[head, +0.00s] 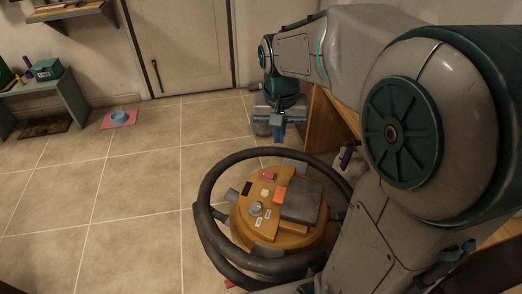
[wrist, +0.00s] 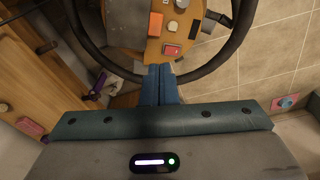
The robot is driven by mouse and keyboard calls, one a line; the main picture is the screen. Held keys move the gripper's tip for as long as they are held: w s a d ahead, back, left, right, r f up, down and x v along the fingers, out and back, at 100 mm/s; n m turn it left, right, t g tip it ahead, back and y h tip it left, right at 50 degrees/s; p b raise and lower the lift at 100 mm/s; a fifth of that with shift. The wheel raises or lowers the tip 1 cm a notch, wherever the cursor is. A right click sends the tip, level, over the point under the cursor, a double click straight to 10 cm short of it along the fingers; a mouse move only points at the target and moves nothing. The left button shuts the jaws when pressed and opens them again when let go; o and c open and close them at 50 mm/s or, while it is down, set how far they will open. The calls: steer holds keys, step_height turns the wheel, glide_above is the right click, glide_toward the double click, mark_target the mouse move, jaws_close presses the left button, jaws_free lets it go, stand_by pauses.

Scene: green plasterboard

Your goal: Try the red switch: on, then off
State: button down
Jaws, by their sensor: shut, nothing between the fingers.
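A red switch (head: 269,176) sits on the yellow-orange top panel of a round vacuum-like machine (head: 240,214), near the panel's far edge. In the wrist view the red switch (wrist: 172,50) lies just beyond my fingertips and slightly right of them. I cannot tell whether it is on or off. My gripper (head: 279,138) is shut and empty, its blue fingers pointing down, above and beyond the machine in the head view. In the wrist view my gripper (wrist: 160,68) shows its two fingers together, apart from the switch.
An orange block-like part (head: 280,195), a dark grey lid (head: 302,202), a black switch (head: 247,188) and a grey knob (head: 256,209) share the panel. A thick dark hose (head: 203,190) loops around the machine. A wooden cabinet (wrist: 40,75) stands close by. Tiled floor is open at left.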

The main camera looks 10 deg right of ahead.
mark_target(270, 176)
steer(key=w+f+m+g+b, duration=0.1)
steer(key=w+f+m+b, duration=0.1)
steer(key=w+f+b, duration=0.6)
steer(key=w+f, duration=0.5)
steer(key=shift+f+m+g+h, duration=0.4)
steer(key=f+b, duration=0.1)
steer(key=f, duration=0.3)
steer(key=d+f+b, duration=0.1)
steer(key=f, duration=0.4)
steer(key=s+f+b, duration=0.1)
steer(key=f+b, duration=0.1)
steer(key=f, duration=0.3)
steer(key=shift+d, duration=0.3)
steer(key=shift+a, duration=0.15)
